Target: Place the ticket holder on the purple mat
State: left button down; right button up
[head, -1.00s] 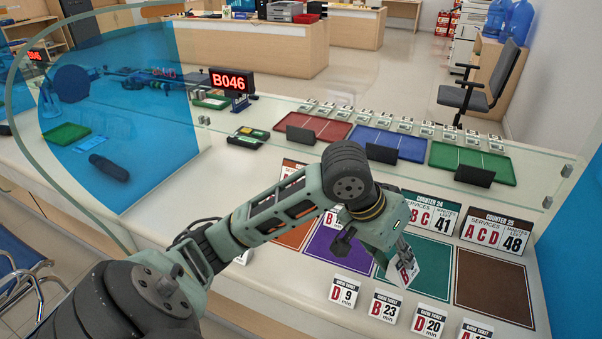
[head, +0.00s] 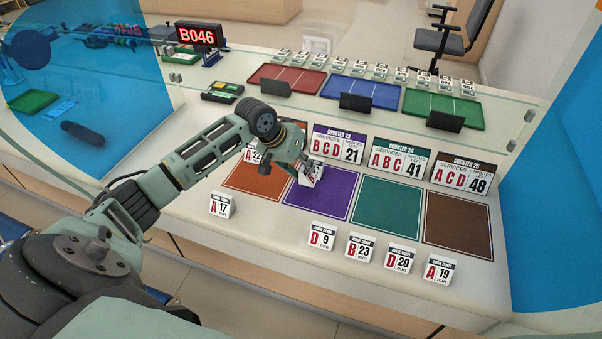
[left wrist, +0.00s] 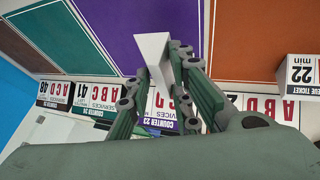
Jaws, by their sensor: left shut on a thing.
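My left gripper (head: 303,163) is shut on a white ticket holder (head: 313,174) at the back edge of the purple mat (head: 322,200), in front of the Counter 23 sign (head: 338,145). In the left wrist view, the fingers (left wrist: 172,90) pinch the white holder (left wrist: 154,48), which overlaps the purple mat (left wrist: 120,20). I cannot tell whether its base touches the mat. Its printed face is mostly hidden. My right gripper is not in view.
An orange mat (head: 257,183) lies left of the purple one; green (head: 386,208) and brown (head: 457,220) mats lie right. Several ticket holders stand along the front, including D 9 (head: 321,236) and A 17 (head: 221,205). Counter signs stand behind. A glass panel (head: 480,138) runs behind them.

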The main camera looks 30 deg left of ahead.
aim_at(301, 175)
pick_arm(q)
jog(key=shift+a+f, duration=0.2)
jog(key=shift+a, duration=0.05)
jog(key=shift+f+p, duration=0.3)
jog(key=shift+f, duration=1.65)
jog(key=shift+f, duration=0.1)
jog(key=c, duration=1.6)
grip_release()
jog(key=shift+o, duration=0.2)
